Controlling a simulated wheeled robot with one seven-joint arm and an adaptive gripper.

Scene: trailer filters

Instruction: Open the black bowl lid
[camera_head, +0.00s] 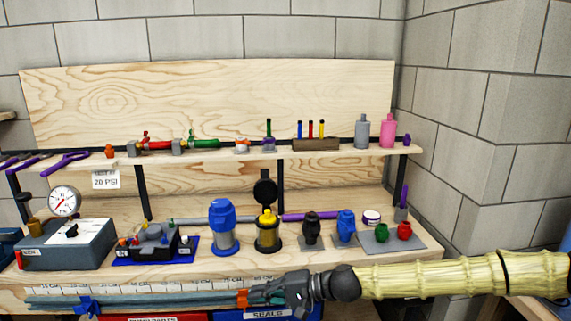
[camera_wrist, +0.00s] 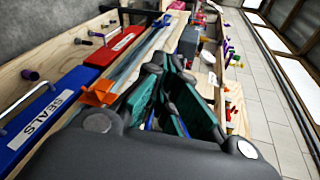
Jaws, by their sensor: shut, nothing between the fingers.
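In the head view, a black round lid (camera_head: 265,190) stands raised on edge above a yellow filter body (camera_head: 267,230) with a black bowl-like base (camera_head: 267,245), in the middle of the bench. The lid looks swung up, with the yellow part showing below it. My gripper (camera_head: 258,294) is low at the front edge of the bench, below and in front of the yellow filter and apart from it. It points left. In the wrist view my gripper (camera_wrist: 168,85) shows teal-lined fingers, shut and empty. I cannot pick out the lid there.
A blue filter (camera_head: 223,228) stands left of the yellow one, and a black fitting (camera_head: 312,230) right of it. A grey gauge box (camera_head: 65,245) is at the left. An orange clip (camera_head: 242,299) on the front rail is close to my fingers. A shelf (camera_head: 220,155) runs above.

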